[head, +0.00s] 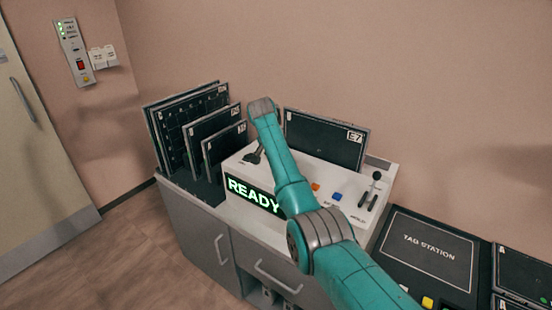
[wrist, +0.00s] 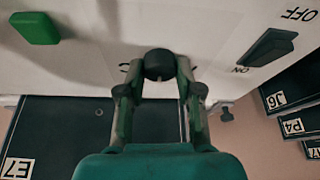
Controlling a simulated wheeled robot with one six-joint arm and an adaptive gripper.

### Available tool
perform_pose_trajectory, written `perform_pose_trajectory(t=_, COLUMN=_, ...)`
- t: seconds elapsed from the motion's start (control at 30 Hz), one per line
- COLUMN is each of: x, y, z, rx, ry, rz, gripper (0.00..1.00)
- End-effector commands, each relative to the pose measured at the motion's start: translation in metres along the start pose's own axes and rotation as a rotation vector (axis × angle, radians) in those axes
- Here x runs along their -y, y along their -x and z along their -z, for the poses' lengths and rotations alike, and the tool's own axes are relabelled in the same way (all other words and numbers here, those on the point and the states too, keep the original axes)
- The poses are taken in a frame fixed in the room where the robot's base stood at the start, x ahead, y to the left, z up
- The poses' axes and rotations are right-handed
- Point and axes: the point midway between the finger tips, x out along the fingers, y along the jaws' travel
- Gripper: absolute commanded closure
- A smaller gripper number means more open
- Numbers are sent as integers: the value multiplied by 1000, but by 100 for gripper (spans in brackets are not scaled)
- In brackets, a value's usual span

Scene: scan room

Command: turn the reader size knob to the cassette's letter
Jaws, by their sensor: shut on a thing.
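The white reader (head: 375,238) stands on a grey cabinet and its display (head: 254,195) reads READY in green. A dark cassette (head: 322,140) labelled E7 stands upright at the reader's back; its E7 label shows inverted in the wrist view (wrist: 18,167). My gripper (wrist: 160,76) is shut on a dark round knob (wrist: 158,62) on the reader's face, one finger on each side.
A rocker switch (wrist: 268,48) marked ON and OFF and a green button (wrist: 35,28) flank the knob. Several cassettes (head: 190,115) stand in a rack at left. Orange (head: 315,187) and blue (head: 337,197) buttons are right of my arm. A tag station (head: 430,248) lies right.

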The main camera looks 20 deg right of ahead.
Motion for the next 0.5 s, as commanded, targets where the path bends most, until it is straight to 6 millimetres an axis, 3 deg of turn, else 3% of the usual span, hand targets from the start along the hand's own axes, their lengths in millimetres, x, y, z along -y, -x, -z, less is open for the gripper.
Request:
perform_pose_trajectory(t=0.1, x=0, y=0, z=-1, rx=2, ry=1, rz=0, gripper=100)
perform_pose_trajectory(t=0.13, x=0, y=0, z=-1, rx=2, ry=1, rz=0, gripper=58)
perform_pose_trajectory(t=0.2, x=0, y=0, z=-1, rx=2, ry=1, rz=0, gripper=40)
perform_pose_trajectory(t=0.5, x=0, y=0, z=0, rx=1, ry=1, rz=1, gripper=40)
